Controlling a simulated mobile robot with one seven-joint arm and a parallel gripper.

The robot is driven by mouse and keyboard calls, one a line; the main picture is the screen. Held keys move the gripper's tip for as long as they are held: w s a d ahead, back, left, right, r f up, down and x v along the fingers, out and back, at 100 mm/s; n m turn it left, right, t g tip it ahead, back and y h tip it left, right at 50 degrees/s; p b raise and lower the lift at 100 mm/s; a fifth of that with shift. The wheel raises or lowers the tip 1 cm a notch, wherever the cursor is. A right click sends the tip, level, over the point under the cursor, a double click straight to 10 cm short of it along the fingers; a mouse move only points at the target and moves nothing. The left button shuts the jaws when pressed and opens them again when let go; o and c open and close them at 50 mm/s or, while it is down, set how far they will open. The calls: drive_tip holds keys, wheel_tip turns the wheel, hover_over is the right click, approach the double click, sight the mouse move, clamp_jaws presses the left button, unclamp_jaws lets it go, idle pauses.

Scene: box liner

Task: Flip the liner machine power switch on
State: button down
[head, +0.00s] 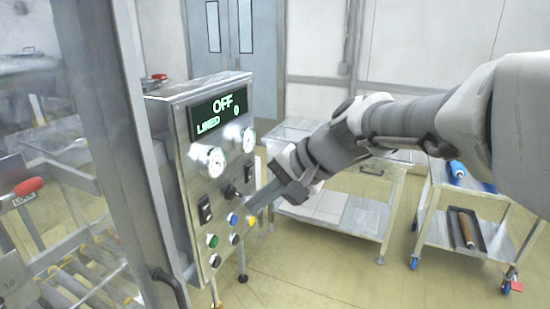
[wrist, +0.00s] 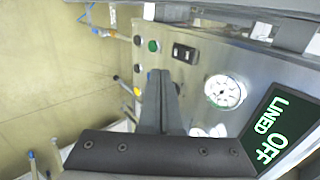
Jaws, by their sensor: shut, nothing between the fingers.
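The liner machine's control panel (head: 222,175) stands left of centre in the head view. Its display (head: 217,112) reads "OFF" and "LINED 0". A black rocker switch (head: 205,209) is at the panel's left and another (head: 249,172) at its right; the labels are too small to read. One rocker also shows in the wrist view (wrist: 184,53). My gripper (head: 256,204) is shut and empty, its fingers pointing at the panel's lower right. In the wrist view my fingers (wrist: 163,76) hide part of the panel; I cannot tell whether they touch it.
Two gauges (head: 216,161) sit below the display. A steel cart (head: 340,215) stands behind my arm. A roller conveyor (head: 85,285) is at left.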

sight(209, 215)
drive_tip(key=x, duration=0.3)
drive_tip(key=a+r+p+x, duration=0.1)
drive_tip(key=x, duration=0.6)
drive_tip(key=shift+w+a+r, duration=0.25)
drive_tip(key=shift+w+a, duration=0.15)
drive_tip(key=shift+a, duration=0.1)
drive_tip(key=shift+f+b, duration=0.3)
drive_tip(key=shift+b, duration=0.5)
drive_tip(key=shift+a+f+b, duration=0.1)
drive_tip(key=shift+b, duration=0.4)
drive_tip(key=shift+r+p, duration=1)
drive_tip(key=shift+r, duration=0.2)
